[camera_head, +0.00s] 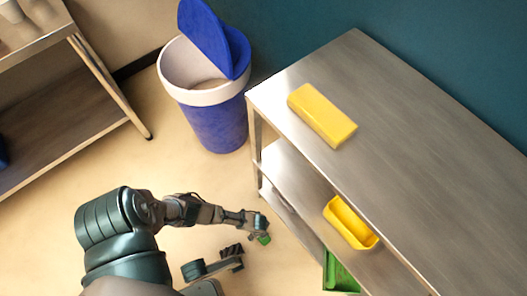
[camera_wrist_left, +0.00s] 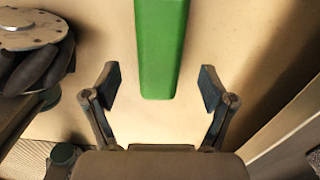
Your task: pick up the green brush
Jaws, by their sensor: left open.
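The green brush (camera_wrist_left: 162,45) shows in the left wrist view as a long green bar. It enters from the top edge and its near end lies between my left fingers; its far part is out of frame. My left gripper (camera_wrist_left: 160,88) is open, with a visible gap on each side of the bar. In the head view my left gripper (camera_head: 256,229) is over the floor, left of the steel table, with a small green patch (camera_head: 264,239) at its tip, likely part of the brush.
A steel table (camera_head: 430,150) stands at right with a yellow block (camera_head: 321,115) on top. Its lower shelf holds a yellow bin (camera_head: 350,222); a green crate (camera_head: 338,273) is below. A blue trash bin (camera_head: 213,122) stands behind. Another steel rack (camera_head: 60,140) is at left.

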